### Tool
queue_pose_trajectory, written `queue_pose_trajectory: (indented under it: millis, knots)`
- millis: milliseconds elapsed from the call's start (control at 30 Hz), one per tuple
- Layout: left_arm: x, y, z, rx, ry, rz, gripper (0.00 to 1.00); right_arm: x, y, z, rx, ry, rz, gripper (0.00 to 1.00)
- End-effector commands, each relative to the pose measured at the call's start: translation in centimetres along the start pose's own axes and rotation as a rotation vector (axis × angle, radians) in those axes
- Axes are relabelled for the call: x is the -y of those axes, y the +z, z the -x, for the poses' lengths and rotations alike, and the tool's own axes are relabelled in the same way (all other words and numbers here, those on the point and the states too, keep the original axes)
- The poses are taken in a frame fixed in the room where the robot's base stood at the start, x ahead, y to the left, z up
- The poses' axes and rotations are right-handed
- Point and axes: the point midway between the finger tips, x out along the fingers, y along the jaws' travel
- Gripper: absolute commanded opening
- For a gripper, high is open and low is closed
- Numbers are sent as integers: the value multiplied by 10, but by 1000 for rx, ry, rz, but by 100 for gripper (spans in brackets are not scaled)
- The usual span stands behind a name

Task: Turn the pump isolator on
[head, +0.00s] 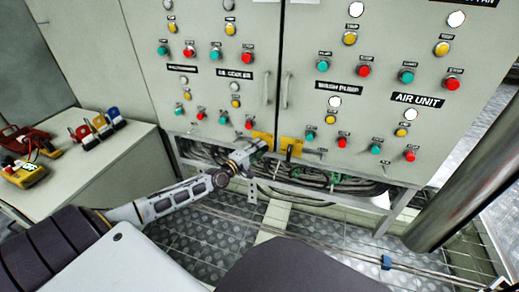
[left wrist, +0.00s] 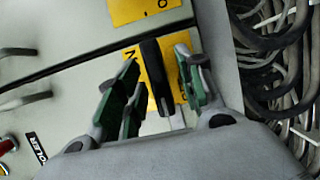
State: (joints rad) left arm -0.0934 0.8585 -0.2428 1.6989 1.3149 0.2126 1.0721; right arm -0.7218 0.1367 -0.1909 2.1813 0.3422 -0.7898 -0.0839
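Two yellow isolator plates sit at the bottom of the cabinet doors. The left door's plate (head: 263,137) is partly hidden behind my left gripper (head: 250,152). The right door's plate (head: 296,146) carries a black handle (head: 289,152). In the left wrist view, a black handle (left wrist: 156,75) on a yellow plate (left wrist: 183,82) lies between the fingers of my left gripper (left wrist: 160,85). The fingers stand apart on either side of it, with visible gaps. The other yellow plate (left wrist: 140,10) shows past the door seam. I cannot read which plate is the pump's. My right gripper is not in view.
Cables (head: 330,182) hang in an open frame below the doors. Door handles (head: 285,90) and several coloured buttons (head: 364,71) are above. A side bench (head: 95,170) holds padlocks (head: 103,125) and a yellow meter (head: 25,174). A thick pipe (head: 468,170) stands at right.

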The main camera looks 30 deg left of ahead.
Motion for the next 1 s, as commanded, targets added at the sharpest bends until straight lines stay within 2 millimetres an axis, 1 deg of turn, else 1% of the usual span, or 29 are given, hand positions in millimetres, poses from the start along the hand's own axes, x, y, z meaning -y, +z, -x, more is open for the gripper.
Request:
queue_pose_trajectory:
  millis: [233, 600, 633, 667, 900, 933, 1000]
  knots:
    - [-1, 0, -10, 0, 2, -1, 38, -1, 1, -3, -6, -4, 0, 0]
    - [-1, 0, -12, 1, 1, 0, 38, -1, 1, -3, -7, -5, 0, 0]
    - [-1, 0, -12, 1, 1, 0, 36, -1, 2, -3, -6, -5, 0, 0]
    - [-1, 0, -12, 1, 1, 0, 32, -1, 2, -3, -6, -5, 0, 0]
    - [-1, 0, -12, 1, 1, 0, 2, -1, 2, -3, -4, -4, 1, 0]
    - [-1, 0, -12, 1, 1, 0, 0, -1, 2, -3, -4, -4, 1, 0]
    - [-1, 0, -12, 1, 1, 0, 0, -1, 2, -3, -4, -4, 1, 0]
